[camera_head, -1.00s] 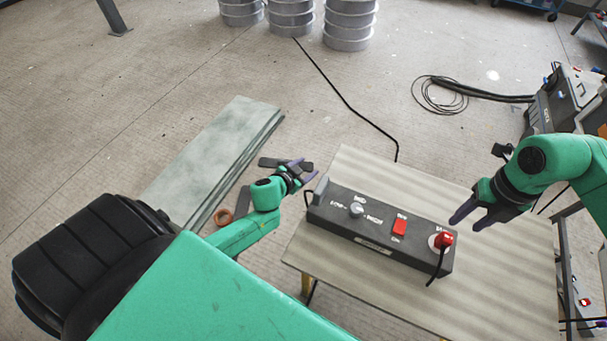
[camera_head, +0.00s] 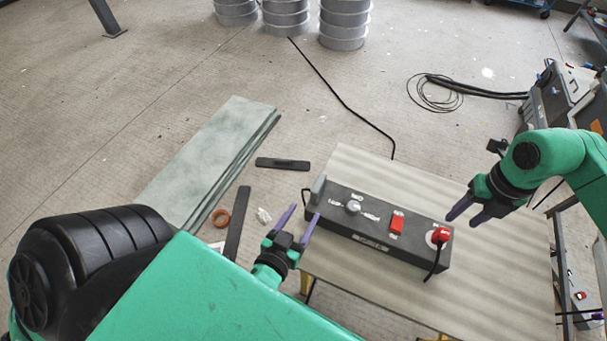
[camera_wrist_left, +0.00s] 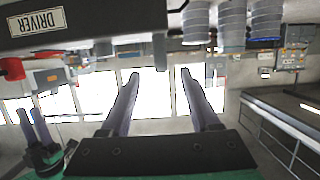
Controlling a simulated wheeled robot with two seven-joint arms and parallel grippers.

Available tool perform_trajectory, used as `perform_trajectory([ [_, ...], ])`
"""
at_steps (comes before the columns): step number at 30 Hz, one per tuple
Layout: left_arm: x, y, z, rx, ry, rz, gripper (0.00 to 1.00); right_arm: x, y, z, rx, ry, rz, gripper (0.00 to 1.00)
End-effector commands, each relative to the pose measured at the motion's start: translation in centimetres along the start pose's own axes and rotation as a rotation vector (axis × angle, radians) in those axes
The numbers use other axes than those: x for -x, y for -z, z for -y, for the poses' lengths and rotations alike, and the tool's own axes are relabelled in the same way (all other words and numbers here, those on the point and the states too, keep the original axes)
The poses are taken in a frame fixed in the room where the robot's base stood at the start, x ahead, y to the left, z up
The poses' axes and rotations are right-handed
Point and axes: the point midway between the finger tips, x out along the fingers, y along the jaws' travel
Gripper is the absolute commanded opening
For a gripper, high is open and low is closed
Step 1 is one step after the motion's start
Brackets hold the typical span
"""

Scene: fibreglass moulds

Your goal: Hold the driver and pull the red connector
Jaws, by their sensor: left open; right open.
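The driver (camera_head: 372,226) is a long dark box with a knob, a red switch and a grey handle at its left end. It lies on a wooden-topped table. The red connector (camera_head: 441,235) sits at the driver's right end with a black cable hanging from it. My left gripper (camera_head: 297,222) is open and empty, just left of the driver's handle end. In the left wrist view the driver (camera_wrist_left: 100,20) fills the upper left, with its label upside down, and the red connector (camera_wrist_left: 12,68) shows at the left edge. My right gripper (camera_head: 467,212) is open and empty, right of the red connector, apart from it.
The table top (camera_head: 490,270) is clear around the driver. A black cable (camera_head: 345,100) crosses the floor. Grey stacked cylinders (camera_head: 345,25) stand at the back.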

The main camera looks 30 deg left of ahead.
Motion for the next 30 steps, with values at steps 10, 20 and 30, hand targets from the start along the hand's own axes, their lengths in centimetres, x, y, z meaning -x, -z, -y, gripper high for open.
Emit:
perform_trajectory([
  [10,-6.6,0.0,0.1,0.001,0.004,-0.002,0.62,0.0,0.0,0.0,0.000,0.000,0.000,0.50],
  [20,-13.5,-0.1,0.1,-0.001,0.002,0.001,0.62,0.0,0.0,0.0,0.000,0.000,0.000,0.50],
  [30,-14.4,-0.2,0.1,-0.002,0.001,0.004,0.62,0.0,0.0,0.0,0.000,0.000,0.000,0.50],
])
